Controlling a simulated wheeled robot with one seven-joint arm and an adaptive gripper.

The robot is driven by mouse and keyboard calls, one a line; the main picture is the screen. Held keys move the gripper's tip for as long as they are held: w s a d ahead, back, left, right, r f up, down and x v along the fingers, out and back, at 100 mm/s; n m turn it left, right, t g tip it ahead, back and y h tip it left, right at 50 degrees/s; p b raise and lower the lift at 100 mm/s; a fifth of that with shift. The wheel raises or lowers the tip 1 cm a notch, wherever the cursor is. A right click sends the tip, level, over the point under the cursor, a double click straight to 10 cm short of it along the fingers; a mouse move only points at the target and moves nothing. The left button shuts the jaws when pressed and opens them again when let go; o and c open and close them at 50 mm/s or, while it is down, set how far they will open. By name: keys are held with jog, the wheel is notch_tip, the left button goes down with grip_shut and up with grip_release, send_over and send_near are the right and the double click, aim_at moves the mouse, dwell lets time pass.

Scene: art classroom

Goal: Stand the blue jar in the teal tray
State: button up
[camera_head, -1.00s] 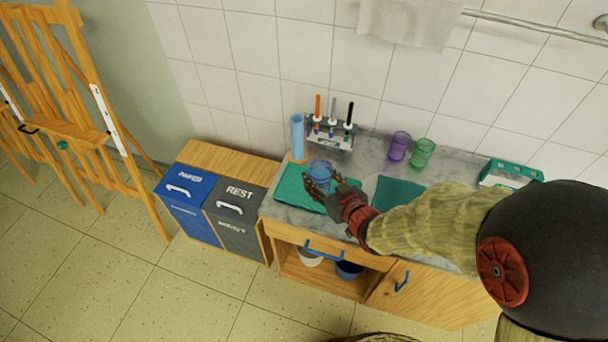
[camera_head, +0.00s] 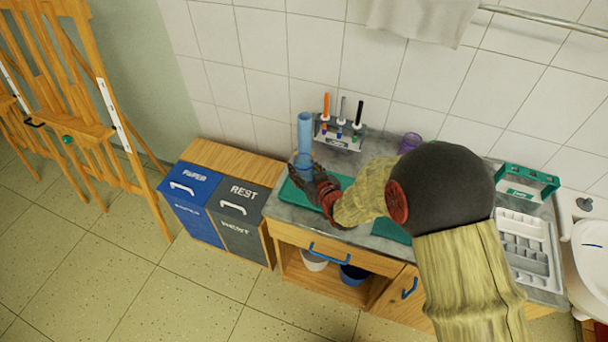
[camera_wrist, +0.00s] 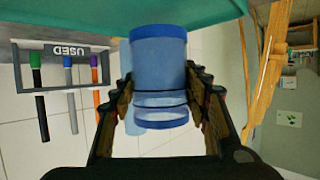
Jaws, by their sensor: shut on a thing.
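The blue jar (camera_head: 303,162) is see-through and sits between the fingers of my gripper (camera_head: 314,178) in the head view. In the wrist view, the blue jar (camera_wrist: 158,60) fills the middle, and my gripper (camera_wrist: 161,90) is shut on it from both sides. The teal tray (camera_head: 290,194) lies on the counter's left end, below the jar and gripper, partly hidden by them. The teal tray (camera_wrist: 60,18) runs along the top of the inverted wrist view, close to the jar's end. I cannot tell whether the jar touches it.
A tall light-blue cylinder (camera_head: 304,131) stands right behind the jar. A white rack (camera_head: 340,134) with several markers is beside it. A purple cup (camera_head: 410,142) stands further right. A second teal piece (camera_head: 388,231) lies partly under my arm. Bins (camera_head: 235,215) stand left of the counter.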

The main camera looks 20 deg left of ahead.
jog(key=shift+f, duration=1.05)
jog(key=shift+f+b, duration=0.2)
jog(key=shift+b, duration=0.2)
jog(key=o, duration=1.2)
jog(key=shift+c, duration=0.2)
jog(key=shift+r+p, duration=0.25)
jog(key=shift+p, duration=0.05)
jog(key=p+v, duration=0.2)
jog(key=v, duration=1)
jog(key=shift+s, duration=0.1)
